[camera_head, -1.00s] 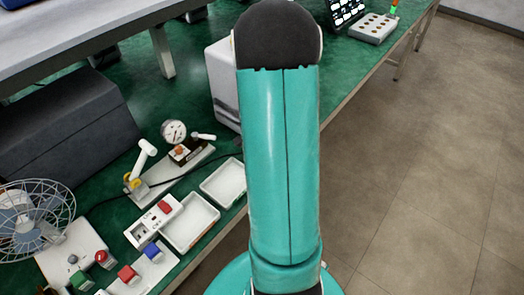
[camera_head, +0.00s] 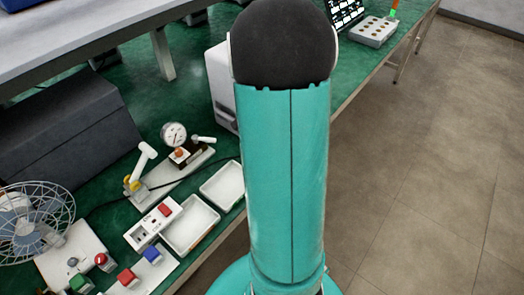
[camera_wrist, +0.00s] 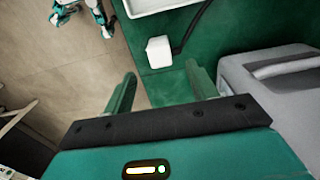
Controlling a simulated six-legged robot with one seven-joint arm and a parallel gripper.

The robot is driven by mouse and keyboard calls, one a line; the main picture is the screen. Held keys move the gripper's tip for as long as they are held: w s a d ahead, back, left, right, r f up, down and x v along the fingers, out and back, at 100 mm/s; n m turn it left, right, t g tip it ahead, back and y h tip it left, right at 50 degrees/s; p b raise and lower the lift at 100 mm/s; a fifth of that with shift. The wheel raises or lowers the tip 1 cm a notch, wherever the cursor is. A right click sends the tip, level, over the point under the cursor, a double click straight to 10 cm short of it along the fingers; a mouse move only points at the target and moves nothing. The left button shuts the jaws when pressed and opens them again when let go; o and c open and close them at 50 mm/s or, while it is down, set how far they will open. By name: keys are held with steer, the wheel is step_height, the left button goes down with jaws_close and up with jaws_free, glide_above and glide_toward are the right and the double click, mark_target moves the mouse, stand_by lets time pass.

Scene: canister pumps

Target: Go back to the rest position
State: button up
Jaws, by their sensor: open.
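My gripper (camera_wrist: 160,88) shows in the wrist view with its two teal fingers spread apart and nothing between them. It is above the edge of the green bench (camera_wrist: 165,88), with floor under its left side. In the head view my teal arm stands upright in the middle and hides part of the bench; the gripper itself is not visible there.
A small white block (camera_wrist: 158,52) with a dark cable lies ahead of the fingers, and a grey-white machine (camera_wrist: 270,80) stands close on the right. The head view shows a gauge rig (camera_head: 174,135), white trays (camera_head: 190,226), a fan (camera_head: 30,222) and a dark box (camera_head: 70,130). The floor (camera_head: 430,170) at right is clear.

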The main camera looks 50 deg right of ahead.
step_height(320, 180, up, 6)
steer(key=shift+r, duration=0.2)
steer(key=w+a+r+n+t, duration=0.1)
steer(key=a+r+n, duration=0.35)
steer(key=a, duration=0.45)
steer(key=a+r+n+t, duration=0.2)
steer(key=a+r+n, duration=0.25)
steer(key=a, duration=0.45)
steer(key=s+a+r+n+t, duration=0.1)
steer(key=s+a+r+n, duration=0.1)
steer(key=a, duration=0.4)
steer(key=s+a+r+n+t, duration=0.1)
steer(key=s+a+r+n, duration=0.1)
steer(key=s+a+n, duration=0.2)
steer(key=a+n, duration=0.2)
steer(key=a, duration=0.1)
steer(key=shift+s+a+r+n+t, duration=0.15)
steer(key=shift+s+r+n+t, duration=0.15)
steer(key=shift+c, duration=0.5)
